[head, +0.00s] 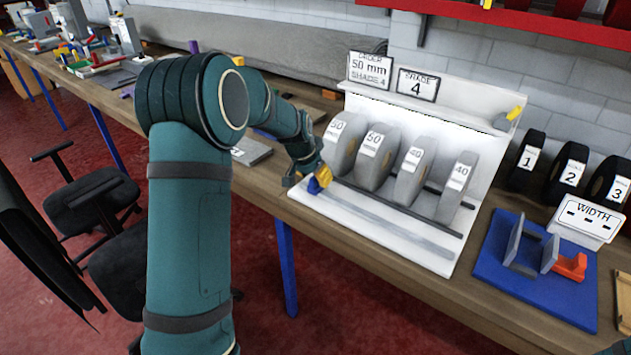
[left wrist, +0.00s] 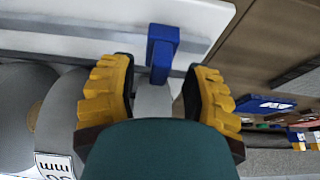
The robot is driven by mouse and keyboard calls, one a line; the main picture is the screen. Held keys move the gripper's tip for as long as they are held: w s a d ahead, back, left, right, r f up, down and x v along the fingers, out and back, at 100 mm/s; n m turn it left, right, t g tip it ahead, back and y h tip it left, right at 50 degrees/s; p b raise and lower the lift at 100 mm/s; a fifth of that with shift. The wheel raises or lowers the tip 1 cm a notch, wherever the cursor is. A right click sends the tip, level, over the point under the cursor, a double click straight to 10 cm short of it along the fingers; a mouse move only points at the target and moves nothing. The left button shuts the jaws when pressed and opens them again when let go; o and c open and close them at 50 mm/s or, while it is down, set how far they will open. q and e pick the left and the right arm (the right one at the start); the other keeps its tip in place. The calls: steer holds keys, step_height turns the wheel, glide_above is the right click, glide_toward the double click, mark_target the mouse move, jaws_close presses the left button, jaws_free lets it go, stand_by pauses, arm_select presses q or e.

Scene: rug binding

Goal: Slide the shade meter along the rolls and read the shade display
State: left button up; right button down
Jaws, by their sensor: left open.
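A small blue block, apparently the shade meter's handle (head: 314,187), stands at the left end of the white rack (head: 405,235). In the left wrist view the blue handle (left wrist: 162,48) sits between my open yellow-padded fingers, with a gap on each side. My left gripper (head: 308,178) reaches down over it, partly hiding it. Several grey rolls (head: 375,165) stand in a row to its right, tagged 30, 50, 40 and 40. The shade display (head: 417,84) above them reads 4. The order sign (head: 370,69) reads 50 mm, shade 4.
A blue board (head: 500,285) with a grey and red gauge lies right of the rack, near a WIDTH sign (head: 585,217). Black numbered rolls (head: 570,170) stand behind it. A grey-and-yellow tool (head: 510,118) sits on the rack's upper right. Clutter fills the bench's far left.

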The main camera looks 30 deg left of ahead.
arm_select(q)
steer(key=shift+x, duration=0.85)
jaws_close()
steer(key=shift+d, duration=0.1)
